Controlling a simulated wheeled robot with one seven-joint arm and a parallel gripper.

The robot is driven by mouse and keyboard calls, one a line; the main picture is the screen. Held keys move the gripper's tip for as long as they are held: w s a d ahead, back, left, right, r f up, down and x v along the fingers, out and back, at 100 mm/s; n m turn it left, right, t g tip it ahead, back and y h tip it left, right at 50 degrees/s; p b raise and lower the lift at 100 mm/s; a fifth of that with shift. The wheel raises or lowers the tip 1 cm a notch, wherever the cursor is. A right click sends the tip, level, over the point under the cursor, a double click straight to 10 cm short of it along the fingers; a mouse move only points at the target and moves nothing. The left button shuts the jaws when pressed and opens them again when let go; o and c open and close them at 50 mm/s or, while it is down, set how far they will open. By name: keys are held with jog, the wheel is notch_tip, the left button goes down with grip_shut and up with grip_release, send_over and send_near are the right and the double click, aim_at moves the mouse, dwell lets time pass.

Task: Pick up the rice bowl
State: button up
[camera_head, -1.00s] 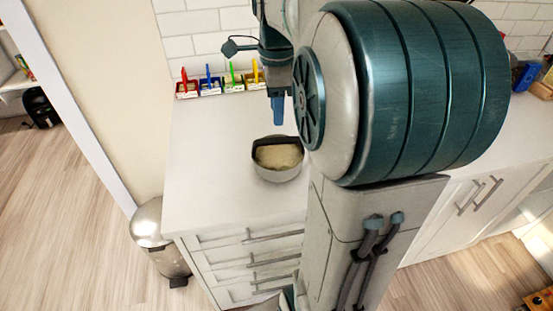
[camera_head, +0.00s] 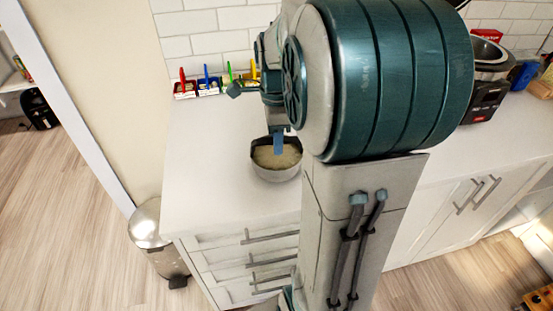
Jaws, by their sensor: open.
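The rice bowl (camera_head: 276,173) is a grey round bowl with pale rice in it. It stands upright on the white counter (camera_head: 215,188), near the counter's front part. My gripper (camera_head: 278,146) points down over the bowl's back part. A blue fingertip overlaps the rice in the picture; I cannot tell whether it touches the bowl or hangs above it. The gripper is open and holds nothing that I can see. My arm hides much of the gripper and the counter to its right.
Several small boxes with coloured handles (camera_head: 208,85) stand along the tiled back wall. A dark cooker (camera_head: 486,80) and a blue container (camera_head: 524,73) are at the right. A metal trash bin (camera_head: 150,227) stands by the counter's left end. The counter left of the bowl is clear.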

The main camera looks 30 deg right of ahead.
jog(key=shift+f, duration=0.25)
dwell(0.3)
grip_shut()
dwell(1.5)
